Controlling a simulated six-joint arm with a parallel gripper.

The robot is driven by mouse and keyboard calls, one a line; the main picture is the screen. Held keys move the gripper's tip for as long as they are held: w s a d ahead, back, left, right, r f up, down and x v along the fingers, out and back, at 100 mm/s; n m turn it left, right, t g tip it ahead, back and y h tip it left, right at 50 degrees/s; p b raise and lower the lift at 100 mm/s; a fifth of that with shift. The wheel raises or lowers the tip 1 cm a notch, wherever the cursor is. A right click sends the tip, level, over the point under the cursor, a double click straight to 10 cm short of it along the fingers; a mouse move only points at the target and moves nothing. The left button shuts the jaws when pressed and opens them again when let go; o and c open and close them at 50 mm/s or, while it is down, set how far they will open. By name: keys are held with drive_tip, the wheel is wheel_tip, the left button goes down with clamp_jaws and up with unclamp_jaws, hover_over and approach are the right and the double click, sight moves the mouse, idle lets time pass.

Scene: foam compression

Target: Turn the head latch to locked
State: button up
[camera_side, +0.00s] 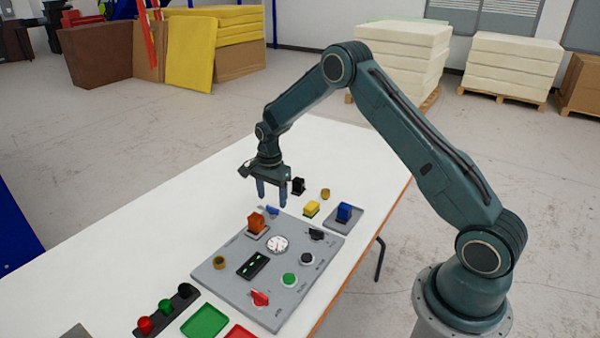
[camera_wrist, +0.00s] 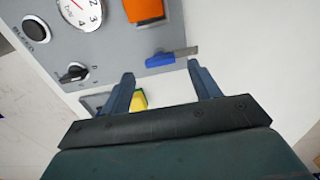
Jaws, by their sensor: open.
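A grey control panel (camera_side: 222,276) lies on the white table. A small blue lever (camera_side: 272,211) sits at the panel's far edge, next to an orange block (camera_side: 257,221); no label for the head latch is readable. In the wrist view the blue lever (camera_wrist: 165,59) lies roughly sideways, just beyond and between my fingertips. My gripper (camera_side: 273,203) is open and empty, pointing down above the lever. Its two fingers also show in the wrist view (camera_wrist: 161,74), apart from the lever. Whether the lever stands at locked cannot be told.
The panel carries a gauge (camera_side: 278,243), a black knob (camera_side: 316,234), a green button (camera_side: 289,279) and a red knob (camera_side: 260,297). A black object (camera_side: 298,186), a yellow block (camera_side: 311,208) and a blue block (camera_side: 344,212) stand near my gripper.

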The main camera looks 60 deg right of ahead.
sight(272, 207)
drive_tip(key=shift+f, duration=1.7)
drive_tip(key=c, duration=1)
